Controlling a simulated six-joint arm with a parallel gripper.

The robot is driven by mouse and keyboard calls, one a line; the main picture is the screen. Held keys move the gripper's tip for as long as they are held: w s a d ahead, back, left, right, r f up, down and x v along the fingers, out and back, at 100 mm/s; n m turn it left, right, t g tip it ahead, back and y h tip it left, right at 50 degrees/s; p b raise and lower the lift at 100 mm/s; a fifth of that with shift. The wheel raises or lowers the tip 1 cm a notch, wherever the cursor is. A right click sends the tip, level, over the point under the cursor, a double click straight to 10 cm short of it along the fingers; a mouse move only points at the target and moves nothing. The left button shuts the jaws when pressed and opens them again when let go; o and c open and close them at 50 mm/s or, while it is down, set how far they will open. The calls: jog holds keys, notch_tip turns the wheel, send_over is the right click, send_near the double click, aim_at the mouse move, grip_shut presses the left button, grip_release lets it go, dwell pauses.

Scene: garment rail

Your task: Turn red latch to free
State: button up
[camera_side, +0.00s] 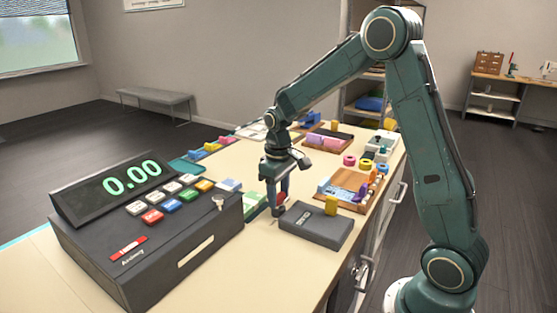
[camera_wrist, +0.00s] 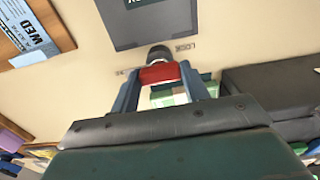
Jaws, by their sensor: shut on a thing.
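The red latch (camera_wrist: 160,73) has a red body with a dark rounded end. It sits by the edge of a dark grey box (camera_side: 316,228); the box also shows in the wrist view (camera_wrist: 135,32). My gripper (camera_side: 278,204) points down at the counter beside this box. In the wrist view its two blue-grey fingers (camera_wrist: 160,80) are shut on the red latch, one on each side. A small "LOCK" label (camera_wrist: 185,46) is printed on the counter to the right of the latch's dark end. In the side view the fingers hide most of the latch (camera_side: 279,197).
A black cash register (camera_side: 150,245) showing 0.00 stands close on the left. A wooden tray (camera_side: 350,187) with small items and a yellow tag (camera_side: 331,205) are on the right. Green and white pieces (camera_side: 252,203) lie between the register and my gripper. Bare counter (camera_side: 265,262) is in front.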

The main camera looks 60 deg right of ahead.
aim_at(279, 196)
jog(key=o, duration=1)
jog(key=shift+r, duration=0.1)
notch_tip(279, 196, up, 14)
jog(key=shift+f, duration=0.15)
dwell(0.5)
jog(key=s+a+r+t, duration=0.1)
jog(key=s+a+r, duration=0.15)
jog(key=s, duration=0.35)
jog(key=s+a+r+t, duration=0.2)
jog(key=s+a, duration=0.2)
jog(key=s, duration=0.1)
jog(key=s+a+f+t, duration=0.1)
jog(key=s, duration=0.3)
jog(key=s+a+f, duration=0.1)
jog(key=s, duration=0.3)
jog(key=s+a+f+t, duration=0.1)
jog(key=s+a, duration=0.1)
jog(key=s, duration=0.2)
jog(key=shift+t, duration=0.3)
